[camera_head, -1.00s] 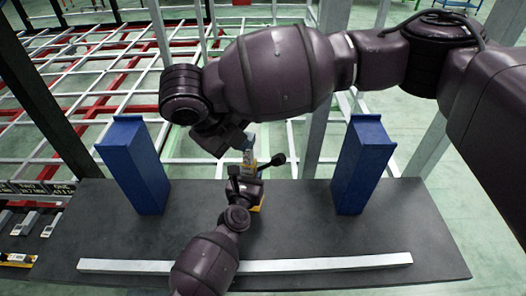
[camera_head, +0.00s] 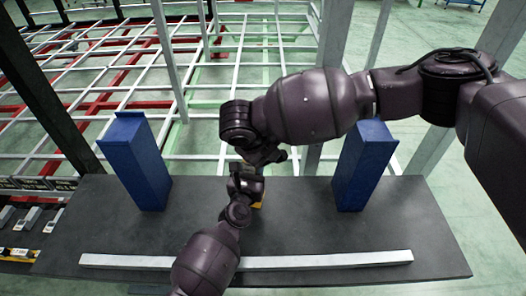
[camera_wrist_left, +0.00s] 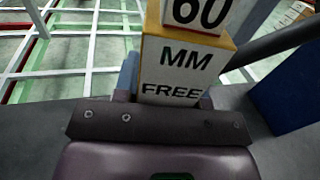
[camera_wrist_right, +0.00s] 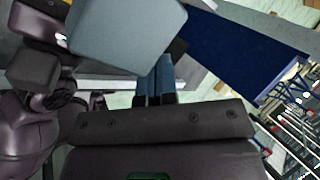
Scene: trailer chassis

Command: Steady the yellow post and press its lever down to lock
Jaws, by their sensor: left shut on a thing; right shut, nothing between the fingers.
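The yellow post (camera_wrist_left: 228,48) stands close in front of my left gripper in the left wrist view, with white plates reading "60" and "MM FREE". My left gripper (camera_wrist_left: 172,92) is shut on the post, a finger on either side of it. In the head view only a bit of the yellow post (camera_head: 258,204) shows behind my left gripper (camera_head: 247,176). My right gripper (camera_wrist_right: 154,84) is shut and empty, close above the post. A large grey block (camera_wrist_right: 128,36) is just beyond its fingertips; I cannot tell if they touch. I cannot make out the lever clearly.
A blue block (camera_head: 140,160) stands left of the post and another blue block (camera_head: 364,168) stands right, both on the dark table (camera_head: 310,225). A long pale bar (camera_head: 320,263) lies along the front. The white and red chassis frame (camera_head: 100,80) is behind.

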